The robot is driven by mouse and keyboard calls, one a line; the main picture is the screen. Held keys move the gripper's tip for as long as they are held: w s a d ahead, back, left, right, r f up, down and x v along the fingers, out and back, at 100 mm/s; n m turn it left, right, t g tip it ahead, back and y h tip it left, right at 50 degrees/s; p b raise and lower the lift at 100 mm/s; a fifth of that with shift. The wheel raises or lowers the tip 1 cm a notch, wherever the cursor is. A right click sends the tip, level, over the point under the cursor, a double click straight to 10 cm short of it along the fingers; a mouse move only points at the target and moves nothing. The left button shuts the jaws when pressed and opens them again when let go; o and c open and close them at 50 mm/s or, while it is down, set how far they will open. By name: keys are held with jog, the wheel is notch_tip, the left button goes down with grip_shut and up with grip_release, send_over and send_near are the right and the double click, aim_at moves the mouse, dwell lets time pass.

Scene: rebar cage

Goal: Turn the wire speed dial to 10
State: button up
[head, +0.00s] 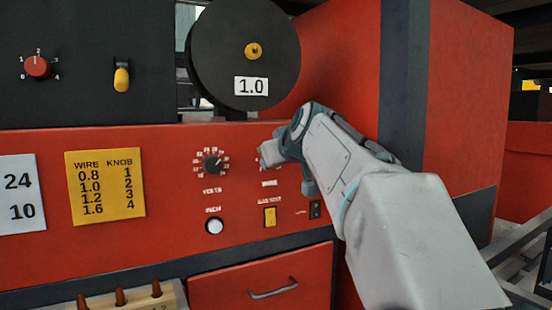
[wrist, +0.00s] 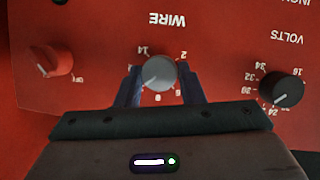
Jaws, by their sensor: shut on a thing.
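The wire speed dial (wrist: 158,73) is a round grey knob under the upside-down word WIRE in the wrist view. Its number ring shows 14 at upper left, 2 at upper right and 8 just below the knob. A faint pointer line seems to lie toward the knob's lower left, but its exact reading is unclear. My gripper (wrist: 161,78) is shut on the dial, one finger on each side, and the fingers hide some numbers. In the head view my gripper (head: 270,153) is at the red panel and covers the dial.
The black volts dial (head: 213,164) is left of my gripper and also shows in the wrist view (wrist: 281,89). A red knob (wrist: 48,60) marked OFF is on the dial's other side. Below are a white button (head: 214,226), a yellow switch (head: 270,216) and a drawer handle (head: 273,289).

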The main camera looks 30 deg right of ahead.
dwell(0.3)
jog(key=o, duration=1)
jog(key=b+v, duration=0.1)
jog(key=v, duration=1.2)
jog(key=shift+s+r, duration=0.15)
jog(key=shift+s, duration=0.2)
